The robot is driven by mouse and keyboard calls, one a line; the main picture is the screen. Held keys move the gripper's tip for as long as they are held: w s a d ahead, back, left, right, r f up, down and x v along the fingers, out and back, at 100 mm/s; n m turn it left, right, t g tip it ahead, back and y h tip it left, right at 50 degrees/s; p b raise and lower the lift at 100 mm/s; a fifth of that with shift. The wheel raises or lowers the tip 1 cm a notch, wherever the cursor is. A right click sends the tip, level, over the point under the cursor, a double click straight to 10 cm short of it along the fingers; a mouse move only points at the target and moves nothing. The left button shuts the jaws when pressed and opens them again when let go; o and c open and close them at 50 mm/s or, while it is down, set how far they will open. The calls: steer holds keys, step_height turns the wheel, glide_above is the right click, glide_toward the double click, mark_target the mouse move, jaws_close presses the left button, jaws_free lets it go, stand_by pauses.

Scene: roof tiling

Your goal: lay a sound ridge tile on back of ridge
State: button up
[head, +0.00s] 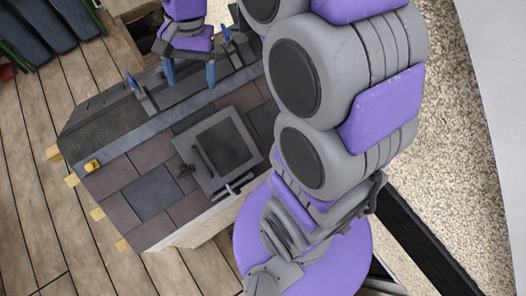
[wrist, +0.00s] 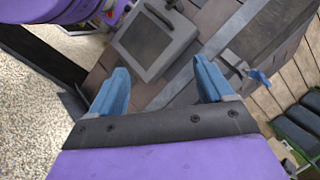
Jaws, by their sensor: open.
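The small tiled roof (head: 150,190) stands on the deck, with a grey ridge strip (head: 110,138) running along its top. Dark curved tiles (head: 45,25) lie side by side at the upper left, probably ridge tiles; they also show at the right of the wrist view (wrist: 297,135). I cannot tell whether they are sound. My gripper (head: 190,75) is above the ridge area, its blue fingers apart with nothing between them. In the wrist view my gripper (wrist: 160,88) is open over the roof. My arm hides the right end of the ridge.
Blue-tipped brackets (head: 146,97) stand along the ridge, one near my finger in the wrist view (wrist: 236,62). A framed skylight (head: 218,150) sits in the near slope. A yellow item (head: 92,165) lies at the roof's left end. Open wooden decking (head: 35,200) lies left.

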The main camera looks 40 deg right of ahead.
steer(key=s+d+f+n+h, duration=0.1)
steer(key=s+f+n, duration=0.1)
steer(key=s, duration=0.9)
steer(key=s+d+f+n+h, duration=0.1)
steer(key=s+n, duration=0.4)
steer(key=s, duration=0.7)
steer(key=shift+d+f+n+g, duration=0.3)
steer(key=shift+f, duration=0.45)
steer(key=shift+f, duration=0.1)
step_height(320, 180, down, 4)
steer(key=b, duration=0.4)
